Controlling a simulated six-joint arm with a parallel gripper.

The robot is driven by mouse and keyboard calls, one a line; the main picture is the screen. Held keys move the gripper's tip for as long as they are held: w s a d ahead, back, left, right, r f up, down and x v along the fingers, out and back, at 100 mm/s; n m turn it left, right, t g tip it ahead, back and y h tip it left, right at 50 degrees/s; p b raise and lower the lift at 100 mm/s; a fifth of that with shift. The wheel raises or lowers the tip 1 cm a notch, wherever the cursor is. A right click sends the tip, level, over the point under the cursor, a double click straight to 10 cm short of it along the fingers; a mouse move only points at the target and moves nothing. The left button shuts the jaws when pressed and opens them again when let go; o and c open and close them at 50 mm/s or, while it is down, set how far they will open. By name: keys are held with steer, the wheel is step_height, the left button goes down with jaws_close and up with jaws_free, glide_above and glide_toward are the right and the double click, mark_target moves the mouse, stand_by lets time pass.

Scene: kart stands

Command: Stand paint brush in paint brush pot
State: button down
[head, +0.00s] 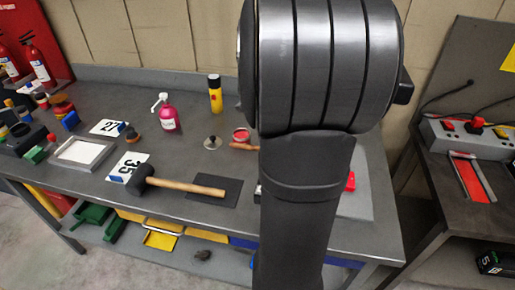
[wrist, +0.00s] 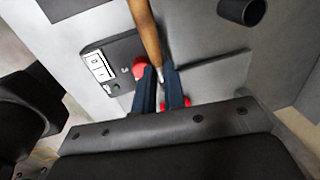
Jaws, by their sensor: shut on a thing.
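In the wrist view my gripper (wrist: 158,72) is shut on a slim wooden handle, which I take for the paint brush (wrist: 148,35). The handle runs from between the dark blue fingers out of the top edge, so its far end is hidden. A dark, round, open-ended cylinder, perhaps the paint brush pot (wrist: 240,12), shows at the upper right, apart from the fingers. In the head view my arm covers the gripper. A short wooden piece (head: 243,147) shows left of the arm; I cannot tell whether it is the same handle.
A dark box with a white switch (wrist: 102,66) and red knob (wrist: 139,67) lies close left of the fingers. On the bench (head: 70,170) are a mallet (head: 180,185), pink bottle (head: 168,115), yellow can (head: 215,95) and grey tray (head: 104,143). A second bench (head: 465,205) stands right.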

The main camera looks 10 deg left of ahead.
steer(key=shift+w+d+r, duration=0.1)
steer(key=shift+d+r, duration=0.05)
steer(key=shift+d, duration=0.15)
steer(key=shift+w+d+n+h, duration=0.2)
steer(key=shift+w+n+h, duration=0.1)
steer(key=shift+h, duration=0.1)
steer(key=w+r+n+t+h, duration=0.1)
steer(key=w+r+h, duration=0.7)
steer(key=w+h, duration=0.45)
steer(key=w+a+r+h, duration=0.2)
steer(key=a+r+h, duration=0.3)
step_height(320, 180, down, 11)
steer(key=shift+s+f, duration=0.15)
steer(key=shift+s, duration=0.05)
steer(key=shift+y, duration=0.25)
steer(key=shift+a, duration=0.1)
